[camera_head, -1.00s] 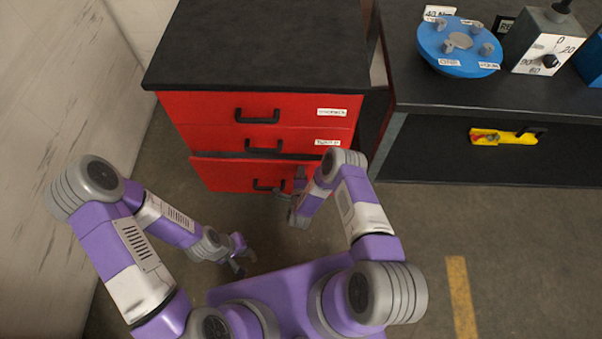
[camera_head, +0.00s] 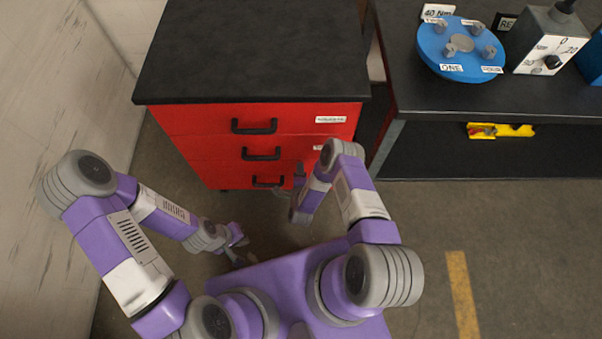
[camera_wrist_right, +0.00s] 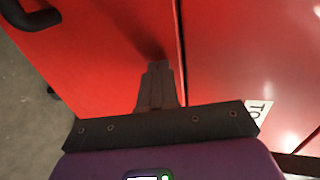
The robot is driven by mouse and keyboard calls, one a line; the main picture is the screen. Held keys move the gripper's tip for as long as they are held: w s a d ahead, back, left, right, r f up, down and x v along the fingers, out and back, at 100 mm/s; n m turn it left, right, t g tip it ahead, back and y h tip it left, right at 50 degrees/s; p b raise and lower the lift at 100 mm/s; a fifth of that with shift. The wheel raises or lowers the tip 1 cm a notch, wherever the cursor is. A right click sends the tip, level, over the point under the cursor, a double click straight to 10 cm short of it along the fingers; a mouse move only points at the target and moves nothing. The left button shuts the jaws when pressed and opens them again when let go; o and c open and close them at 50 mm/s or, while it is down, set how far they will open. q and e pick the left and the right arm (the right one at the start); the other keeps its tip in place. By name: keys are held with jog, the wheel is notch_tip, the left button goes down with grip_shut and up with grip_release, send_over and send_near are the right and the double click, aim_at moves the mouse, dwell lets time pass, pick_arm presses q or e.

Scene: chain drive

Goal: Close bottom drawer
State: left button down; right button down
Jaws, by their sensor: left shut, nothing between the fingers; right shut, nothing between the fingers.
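The bottom drawer (camera_head: 225,179) is the lowest red front of the cabinet, with a black handle (camera_head: 267,182). In the head view its front looks about flush with the drawers above. My right gripper (camera_head: 280,191) is at its right part, beside the handle, partly hidden by my arm. In the right wrist view the shut right fingers (camera_wrist_right: 159,68) point at the red bottom front, near the seam with the labelled drawer above. I cannot tell whether they touch it. The bottom handle (camera_wrist_right: 35,20) shows at the upper left there. My left gripper (camera_head: 240,259) is shut, low and away from the cabinet.
The middle drawer handle (camera_head: 261,154) and top drawer handle (camera_head: 254,126) are above, both drawers closed. A black cabinet top (camera_head: 255,50) is bare. A workbench (camera_head: 480,98) with a blue disc (camera_head: 460,62) stands at the right. A wall (camera_head: 50,80) bounds the left. Floor is clear.

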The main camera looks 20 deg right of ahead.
jog(key=f+p+v, duration=0.1)
jog(key=p+v, duration=0.3)
jog(key=v, duration=0.9)
jog(key=s+a+r+n+g+y+p, duration=0.1)
jog(key=s+r+n+g+y, duration=0.3)
jog(key=r+n, duration=0.4)
jog(key=s+a+r+n+g+y+p, duration=0.1)
jog(key=s+r+n+g+y+p, duration=0.1)
jog(key=s+r+n+g+y, duration=0.2)
jog(key=s+r+n+g, duration=0.3)
jog(key=n+g, duration=0.2)
jog(key=n, duration=0.1)
jog(key=shift+s+a+r+n+y+p, duration=0.2)
jog(key=shift+a+r+n+y+p, duration=0.1)
jog(key=shift+r+n+y, duration=0.1)
